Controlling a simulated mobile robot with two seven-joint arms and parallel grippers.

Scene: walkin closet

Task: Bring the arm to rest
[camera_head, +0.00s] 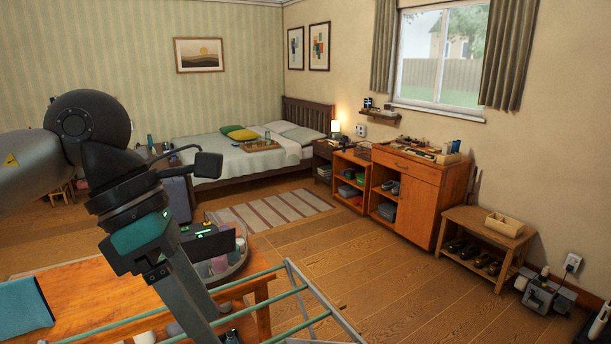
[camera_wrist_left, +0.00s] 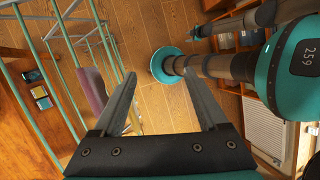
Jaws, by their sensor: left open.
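My left arm (camera_head: 105,165) comes in from the left in the head view, bent downward at its wrist. My left gripper (camera_wrist_left: 160,76) shows in the wrist view with its two grey fingers spread apart. Nothing is between the fingers; wooden floor shows behind them. In the head view a grey finger points down over the front of the scene, and its tip is not clear.
A teal-railed metal rack (camera_head: 290,297) stands below the gripper, beside a wooden table (camera_head: 85,295). The rack also fills the wrist view's left side (camera_wrist_left: 75,75). A cabinet (camera_head: 405,205) and shoe bench (camera_head: 490,222) line the right wall. Floor (camera_head: 365,265) between is clear.

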